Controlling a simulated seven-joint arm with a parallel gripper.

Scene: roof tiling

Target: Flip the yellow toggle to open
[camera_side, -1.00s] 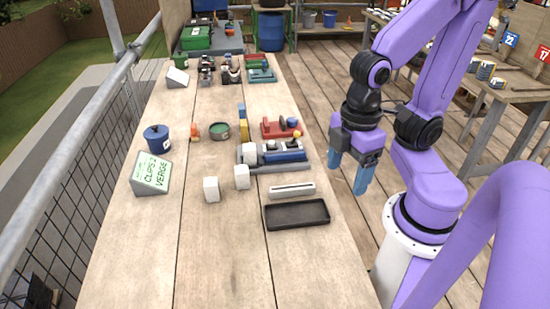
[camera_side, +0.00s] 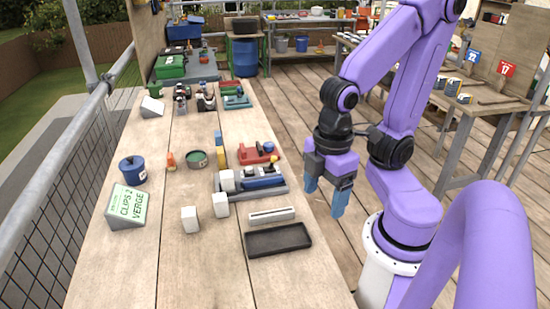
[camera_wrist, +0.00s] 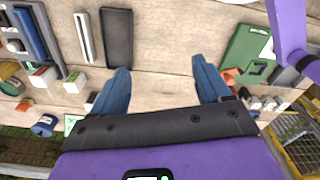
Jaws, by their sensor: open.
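The grey fixture (camera_side: 280,190) with a blue cylinder (camera_side: 262,183) lies on the bench left of my gripper. It also shows at the upper left of the wrist view (camera_wrist: 34,36). A small yellow part shows near a dark knob at its back edge, and an upright yellow piece (camera_side: 221,156) stands at its back left. I cannot tell which is the toggle, or its position. A red fixture (camera_side: 252,154) with a blue ball sits just behind. My gripper (camera_side: 325,196) is open and empty off the bench's right edge, apart from the fixtures; its fingers show spread in the wrist view (camera_wrist: 162,85).
A black tray (camera_side: 279,240), a white slotted bar (camera_side: 271,215) and white blocks (camera_side: 190,220) lie in front of the fixture. A green sign (camera_side: 125,205), a blue pot (camera_side: 132,170) and a green round tin (camera_side: 196,159) stand left. The front left bench is clear.

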